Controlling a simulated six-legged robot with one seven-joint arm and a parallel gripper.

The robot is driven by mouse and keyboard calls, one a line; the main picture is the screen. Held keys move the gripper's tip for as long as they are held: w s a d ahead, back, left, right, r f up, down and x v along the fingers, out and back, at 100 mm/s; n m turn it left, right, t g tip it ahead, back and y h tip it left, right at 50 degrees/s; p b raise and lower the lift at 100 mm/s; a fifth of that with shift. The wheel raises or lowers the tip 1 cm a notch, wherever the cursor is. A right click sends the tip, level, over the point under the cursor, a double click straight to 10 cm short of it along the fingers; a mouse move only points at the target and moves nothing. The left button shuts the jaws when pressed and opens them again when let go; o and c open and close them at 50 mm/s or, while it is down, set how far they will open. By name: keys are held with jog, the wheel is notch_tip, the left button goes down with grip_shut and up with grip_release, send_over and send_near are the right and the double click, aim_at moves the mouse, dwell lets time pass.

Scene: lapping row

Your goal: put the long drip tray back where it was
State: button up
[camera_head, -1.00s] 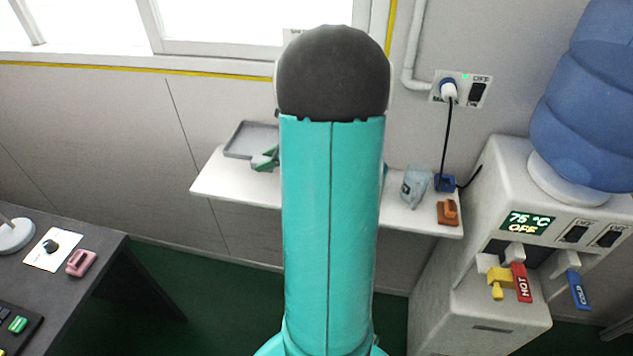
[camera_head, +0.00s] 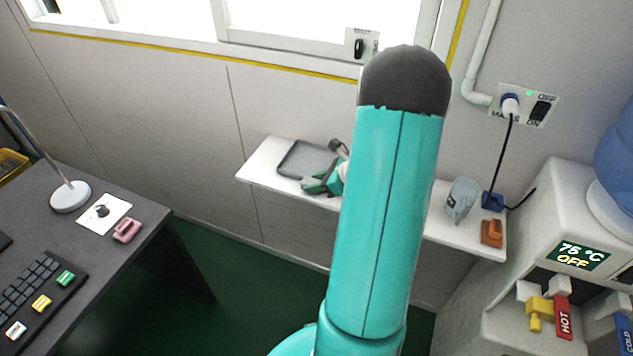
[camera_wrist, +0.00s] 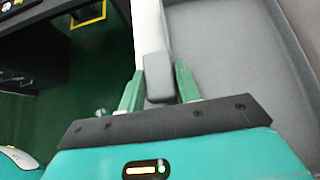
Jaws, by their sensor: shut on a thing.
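The long drip tray (camera_head: 302,160) is a shallow grey tray over the left end of the white wall shelf (camera_head: 258,172). It looks level and at or very close to the shelf top; I cannot tell if it fully rests there. In the wrist view the tray (camera_wrist: 222,60) fills the upper right, with a grey tab at its near side. My gripper (camera_wrist: 158,88) has its green fingers on both sides of that tab, shut on it. In the head view my gripper (camera_head: 322,182) shows at the tray's near right corner, partly hidden by my arm.
A grey-blue pouch-like item (camera_head: 461,200), an orange-brown block (camera_head: 491,233) and a blue plug box (camera_head: 493,202) with a black cable occupy the shelf's right end. A water dispenser (camera_head: 560,225) stands at the right. A dark desk (camera_head: 150,215) is at the left.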

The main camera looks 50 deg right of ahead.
jog(key=o, duration=1)
jog(key=shift+f, duration=0.1)
jog(key=shift+s+d+r, duration=0.1)
jog(key=shift+s+r, duration=0.05)
jog(key=shift+r, duration=0.15)
jog(key=v, duration=1.1)
jog(key=shift+s+r, duration=0.2)
